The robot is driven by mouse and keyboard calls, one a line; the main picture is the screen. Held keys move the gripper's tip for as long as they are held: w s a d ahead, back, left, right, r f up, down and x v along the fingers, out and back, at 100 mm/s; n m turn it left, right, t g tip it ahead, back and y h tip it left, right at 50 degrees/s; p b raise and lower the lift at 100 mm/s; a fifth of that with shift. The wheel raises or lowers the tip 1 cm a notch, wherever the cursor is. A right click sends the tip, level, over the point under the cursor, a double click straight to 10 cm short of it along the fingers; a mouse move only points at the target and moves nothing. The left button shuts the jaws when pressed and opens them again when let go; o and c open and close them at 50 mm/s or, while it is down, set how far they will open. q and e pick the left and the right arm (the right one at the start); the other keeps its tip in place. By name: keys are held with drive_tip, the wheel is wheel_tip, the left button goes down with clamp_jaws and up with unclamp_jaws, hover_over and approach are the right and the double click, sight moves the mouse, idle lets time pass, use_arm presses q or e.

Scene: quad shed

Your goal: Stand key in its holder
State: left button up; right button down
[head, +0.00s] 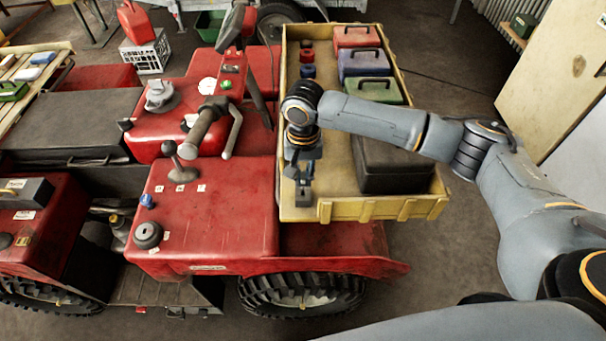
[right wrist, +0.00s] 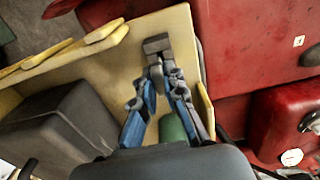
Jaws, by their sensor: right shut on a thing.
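My right gripper (head: 303,182) is over the left side of the yellow cargo tray (head: 329,208), near its front corner. In the right wrist view its blue-sided fingers (right wrist: 158,68) are closed together at a small dark grey block (right wrist: 157,44), which I take to be the key; its full shape is hidden. A green cylinder (right wrist: 172,128) in the tray shows between and below the fingers. A small blue cup-like piece (head: 308,71) and a red one (head: 307,56) stand in a row behind the gripper. I cannot tell which is the key's holder. My left gripper is out of view.
Red, blue and green cases (head: 374,90) line the tray's right side, with a large dark box (head: 393,167) in front. The red quad body (head: 215,205) adjoins the tray's left wall, with a lever (head: 178,162) and handlebar. Bare tray floor lies between gripper and dark box.

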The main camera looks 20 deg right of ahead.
drive_tip(key=shift+f, duration=0.25)
drive_tip(key=shift+f, duration=1.6)
drive_tip(key=c, duration=1.3)
unclamp_jaws()
drive_tip(key=shift+c, duration=0.2)
